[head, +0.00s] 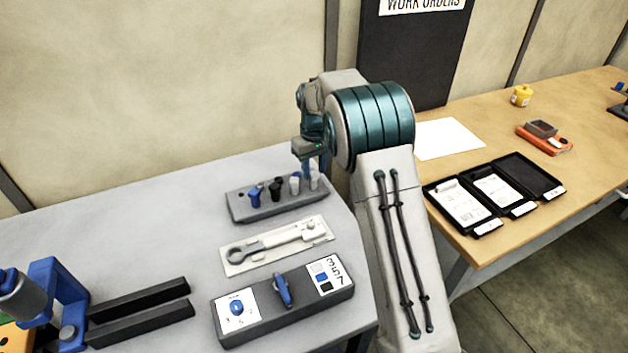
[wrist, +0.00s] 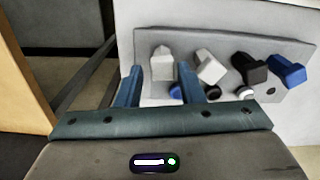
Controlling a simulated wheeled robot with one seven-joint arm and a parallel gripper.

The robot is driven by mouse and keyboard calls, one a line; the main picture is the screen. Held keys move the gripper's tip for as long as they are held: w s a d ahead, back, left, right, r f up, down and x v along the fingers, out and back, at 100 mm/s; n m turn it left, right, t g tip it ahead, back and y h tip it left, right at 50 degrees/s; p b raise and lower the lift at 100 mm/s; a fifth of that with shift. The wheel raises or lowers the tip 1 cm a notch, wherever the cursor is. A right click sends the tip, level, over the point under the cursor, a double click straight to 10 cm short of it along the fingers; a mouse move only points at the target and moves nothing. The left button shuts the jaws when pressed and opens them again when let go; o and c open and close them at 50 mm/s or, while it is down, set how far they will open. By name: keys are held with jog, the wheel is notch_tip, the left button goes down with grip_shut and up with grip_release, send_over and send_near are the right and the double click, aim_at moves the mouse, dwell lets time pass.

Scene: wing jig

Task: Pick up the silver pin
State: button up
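The silver pin (wrist: 162,66) appears to be the light grey one at the end of a grey rack; in the head view it is the rightmost pin (head: 314,181). My gripper (wrist: 159,86) is open, with its two blue fingers on either side of this pin in the wrist view. Gaps show between the pin and both fingers. In the head view my gripper (head: 313,166) points down over the rack's right end. Whether the fingertips are level with the pin is unclear.
The rack (head: 245,213) also holds a white pin (head: 295,184), a black pin (head: 276,190) and a blue pin (head: 255,196). The white pin stands close beside one finger. A tray with a wrench (head: 268,246) and a dark box (head: 283,315) lie nearer on the grey table.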

aim_at(313, 174)
notch_tip(313, 174, down, 4)
jog(key=shift+a+f+p, duration=0.15)
jog(key=shift+f+p, duration=0.05)
jog(key=shift+p, duration=0.25)
grip_shut()
